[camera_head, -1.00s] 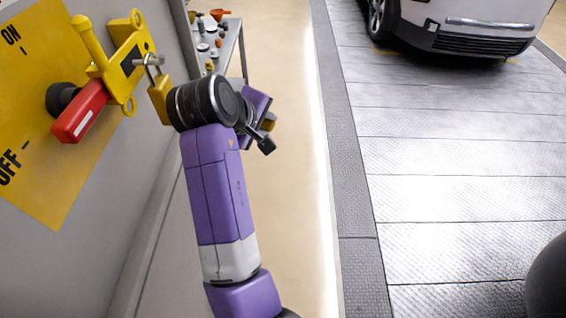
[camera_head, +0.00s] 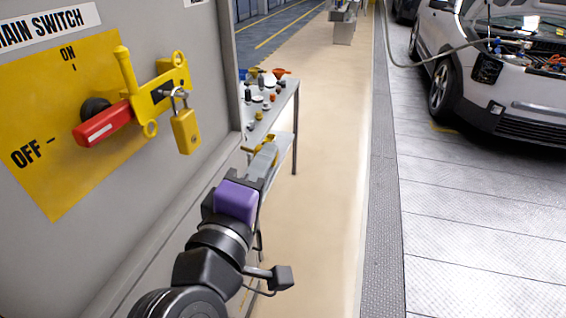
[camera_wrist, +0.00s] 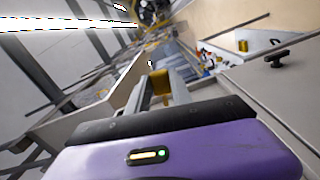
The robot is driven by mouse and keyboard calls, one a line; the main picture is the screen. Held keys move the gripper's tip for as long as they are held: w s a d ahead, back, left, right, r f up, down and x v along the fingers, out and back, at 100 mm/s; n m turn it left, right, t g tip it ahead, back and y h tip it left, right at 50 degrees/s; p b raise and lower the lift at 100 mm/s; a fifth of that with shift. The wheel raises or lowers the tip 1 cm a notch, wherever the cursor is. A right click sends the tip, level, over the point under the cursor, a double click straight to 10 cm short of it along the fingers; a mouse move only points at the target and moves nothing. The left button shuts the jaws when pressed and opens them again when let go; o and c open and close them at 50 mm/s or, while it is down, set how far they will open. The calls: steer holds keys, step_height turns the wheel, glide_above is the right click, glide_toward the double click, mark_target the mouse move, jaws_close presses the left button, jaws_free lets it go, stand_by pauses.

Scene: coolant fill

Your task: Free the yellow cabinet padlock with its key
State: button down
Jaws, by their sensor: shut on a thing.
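The yellow padlock (camera_head: 185,131) hangs by its silver shackle from the yellow lockout piece (camera_head: 160,90) on the cabinet's main switch. I cannot tell whether its shackle is open. The red switch handle (camera_head: 103,124) is beside it, left of the yellow piece. My gripper (camera_head: 265,152) is lower right of the padlock and apart from it, beyond the cabinet's edge in the picture. In the wrist view, its fingers are shut on a small yellow thing (camera_wrist: 160,86), which looks like the key; its shape is mostly hidden.
The grey cabinet (camera_head: 150,190) fills the left. A table (camera_head: 283,103) with several small items stands behind my gripper. The beige floor strip (camera_head: 315,210) to the right is clear. A white car (camera_head: 490,75) with its bonnet up stands far right.

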steer(key=w+a+b, duration=0.2)
steer(key=w+a, duration=0.1)
steer(key=a, duration=0.4)
steer(key=shift+a, duration=0.35)
stand_by(0.9)
steer(key=shift+a, duration=0.1)
stand_by(0.4)
stand_by(1.0)
steer(key=s+d+p, duration=0.2)
steer(key=d, duration=0.4)
steer(key=shift+s+d, duration=0.2)
steer(key=shift+d, duration=0.1)
stand_by(0.5)
